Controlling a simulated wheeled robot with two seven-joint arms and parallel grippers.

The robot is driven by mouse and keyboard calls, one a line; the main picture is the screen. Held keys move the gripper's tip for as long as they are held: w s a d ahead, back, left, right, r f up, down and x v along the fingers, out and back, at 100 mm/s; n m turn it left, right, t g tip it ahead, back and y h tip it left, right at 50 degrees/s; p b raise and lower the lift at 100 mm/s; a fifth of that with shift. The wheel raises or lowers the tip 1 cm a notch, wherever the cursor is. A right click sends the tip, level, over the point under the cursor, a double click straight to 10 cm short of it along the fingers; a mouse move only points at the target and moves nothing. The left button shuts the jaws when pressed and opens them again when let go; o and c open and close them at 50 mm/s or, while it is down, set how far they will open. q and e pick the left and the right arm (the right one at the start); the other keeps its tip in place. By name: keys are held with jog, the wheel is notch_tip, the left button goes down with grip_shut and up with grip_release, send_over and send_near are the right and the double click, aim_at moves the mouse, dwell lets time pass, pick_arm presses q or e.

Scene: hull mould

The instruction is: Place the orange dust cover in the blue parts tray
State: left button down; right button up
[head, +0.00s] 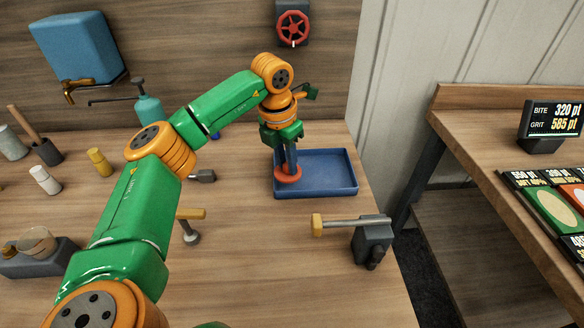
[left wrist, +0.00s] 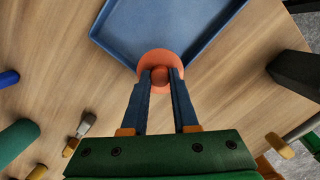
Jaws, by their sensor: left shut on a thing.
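The orange dust cover (head: 287,177) is a small round disc with a knob on top. My left gripper (head: 288,166) points down and is shut on the knob, which also shows between its fingertips in the left wrist view (left wrist: 161,75). The blue parts tray (head: 330,178) is a shallow rectangle on the bench and looks empty. The cover overlaps the tray's left edge in the head view and one rim of the tray (left wrist: 180,25) in the left wrist view. Its height above the tray is hard to tell.
A dark block (head: 371,240) with a yellow-tipped rod stands in front of the tray. A yellow-handled tool (head: 190,225) and a small dark metal piece (head: 203,176) lie left of it. A teal bottle (head: 149,108) stands at the back. Bare bench lies between them.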

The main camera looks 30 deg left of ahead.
pick_arm(q)
jog(key=shift+w+a+f+p, duration=0.1)
jog(key=shift+w+f+p, duration=0.1)
jog(key=shift+f, duration=0.6)
jog(key=shift+w+f+p, duration=0.15)
jog(key=shift+w+f, duration=0.1)
jog(key=shift+f, duration=0.55)
jog(key=shift+w+a+f+p, duration=0.1)
jog(key=shift+w+f+p, duration=0.1)
jog(key=shift+f, duration=0.6)
jog(key=shift+f, duration=0.15)
jog(key=c, duration=0.7)
grip_release()
jog(key=r, duration=0.4)
jog(key=s+r, duration=0.1)
jog(key=r, duration=0.7)
jog(key=shift+s+r, duration=0.15)
jog(key=shift+s, duration=0.25)
